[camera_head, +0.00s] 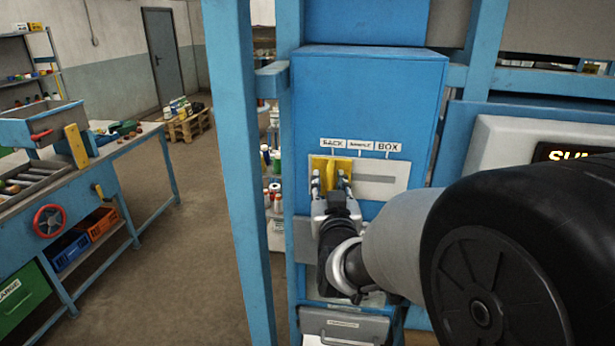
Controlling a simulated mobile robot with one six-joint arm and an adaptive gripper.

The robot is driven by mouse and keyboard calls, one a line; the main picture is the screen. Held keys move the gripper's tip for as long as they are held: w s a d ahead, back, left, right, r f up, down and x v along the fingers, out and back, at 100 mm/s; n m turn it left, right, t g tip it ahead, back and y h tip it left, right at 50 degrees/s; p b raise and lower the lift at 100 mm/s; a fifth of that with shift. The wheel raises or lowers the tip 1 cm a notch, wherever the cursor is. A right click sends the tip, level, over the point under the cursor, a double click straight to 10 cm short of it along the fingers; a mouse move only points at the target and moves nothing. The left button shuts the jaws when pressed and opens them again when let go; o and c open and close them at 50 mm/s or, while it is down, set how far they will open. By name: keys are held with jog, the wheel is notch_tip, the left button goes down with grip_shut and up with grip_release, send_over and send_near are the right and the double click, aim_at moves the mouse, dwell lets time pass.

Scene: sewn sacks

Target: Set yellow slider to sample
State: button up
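The yellow slider (331,163) sits at the left end of a pale slotted plate (385,190) on the front of a blue cabinet (370,95). Above the plate are three labels: SACK (332,143), a middle one in small print (360,145) that seems to read SAMPLE, and BOX (388,147). The slider is under the SACK label. My gripper (331,182) is at the slider, its two fingers apart with yellow showing between them. Whether the fingers press on the slider cannot be told. The gripper hides the slider's lower part.
A blue upright post (240,150) stands just left of the cabinet. A grey panel with a lit display (575,152) is at the right. A grey drawer (345,325) is below. A blue workbench (110,160) stands at the far left. The slot right of the slider is clear.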

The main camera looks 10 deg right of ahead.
jog(key=shift+c, duration=0.6)
grip_shut()
